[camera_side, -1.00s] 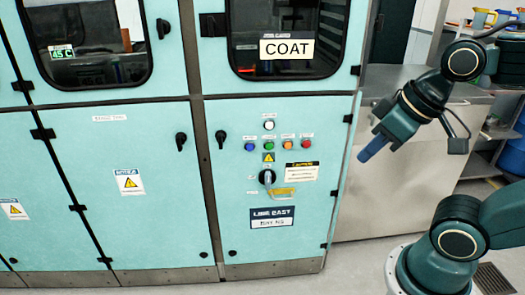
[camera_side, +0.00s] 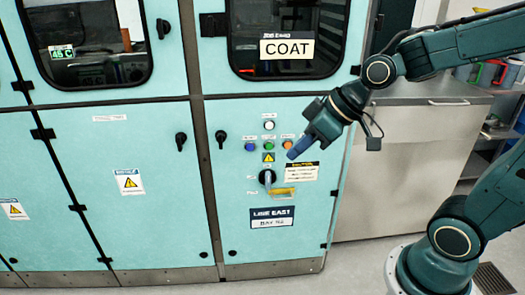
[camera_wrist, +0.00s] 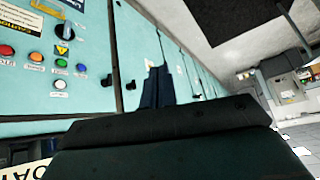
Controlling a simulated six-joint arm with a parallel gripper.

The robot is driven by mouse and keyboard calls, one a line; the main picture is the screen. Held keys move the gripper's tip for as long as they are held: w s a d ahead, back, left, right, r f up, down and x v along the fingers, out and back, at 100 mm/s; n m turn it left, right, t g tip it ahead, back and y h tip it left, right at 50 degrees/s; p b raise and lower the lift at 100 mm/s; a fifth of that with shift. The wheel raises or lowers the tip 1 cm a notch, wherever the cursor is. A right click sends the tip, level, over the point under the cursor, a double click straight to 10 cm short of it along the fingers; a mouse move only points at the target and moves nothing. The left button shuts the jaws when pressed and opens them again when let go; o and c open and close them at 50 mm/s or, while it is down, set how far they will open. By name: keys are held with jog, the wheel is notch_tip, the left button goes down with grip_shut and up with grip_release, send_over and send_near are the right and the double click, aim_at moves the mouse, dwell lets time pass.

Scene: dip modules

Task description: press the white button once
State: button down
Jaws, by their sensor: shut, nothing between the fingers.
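The white button (camera_side: 269,126) is at the top of a small button group on the teal cabinet panel (camera_side: 230,170). It also shows in the wrist view (camera_wrist: 60,85), left of my gripper. My gripper (camera_side: 292,154) is shut and empty, its blue tip pointing down-left. In the side view the tip appears below and right of the white button, beside the orange button. I cannot tell how far it stands off the panel. In the wrist view the dark fingers (camera_wrist: 157,90) show against the panel, apart from the button.
Blue (camera_side: 250,146), green (camera_side: 269,146) and orange (camera_side: 287,145) buttons sit in a row below the white one. The red button seems hidden behind my gripper. A rotary switch (camera_side: 267,177) with a yellow tag is lower down. A grey cabinet (camera_side: 390,180) stands to the right.

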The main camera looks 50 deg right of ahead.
aim_at(269, 125)
jog(key=w+d+f+m+t+y, duration=0.1)
jog(key=w+d+f+t+y, duration=0.15)
jog(key=w, duration=0.55)
jog(key=w+d+f+m+t+y, duration=0.1)
jog(key=w+f+t+y, duration=0.15)
jog(key=w, duration=0.45)
jog(key=w+d+f+m+t+h, duration=0.1)
jog(key=d+f+m+t+h, duration=0.1)
jog(key=d+f+m+h, duration=0.2)
jog(key=w+d+f+m+t+h, duration=0.2)
jog(key=d+f+m+h, duration=0.2)
jog(key=d, duration=0.7)
jog(key=shift+w+d+f+m+t, duration=0.25)
jog(key=shift+f+m, duration=0.25)
jog(key=shift+f, duration=0.4)
jog(key=shift+w+d, duration=3)
jog(key=shift+w, duration=0.05)
